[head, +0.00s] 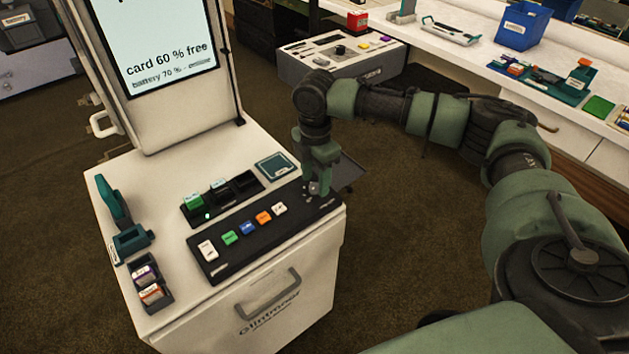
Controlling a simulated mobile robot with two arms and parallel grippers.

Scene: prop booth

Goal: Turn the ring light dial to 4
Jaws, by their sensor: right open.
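A white booth cabinet has a black control strip (240,250) along its front top edge. The strip bears a row of coloured buttons, with a blue one (247,228) in the middle. My right gripper (316,187) points down at the strip's right end, its fingers open. A small grey round knob (314,188) shows between or just behind the fingertips. It looks like the ring light dial, mostly covered by the gripper. I cannot read its setting or tell whether the fingers touch it. My left gripper is not in view.
A lit screen (158,45) stands behind the strip. A slotted black tray (222,199), a teal pad (276,167) and a teal handheld tool (115,200) lie on the cabinet top. A grey console (320,68) and a white counter (470,50) with a blue bin (524,25) stand behind.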

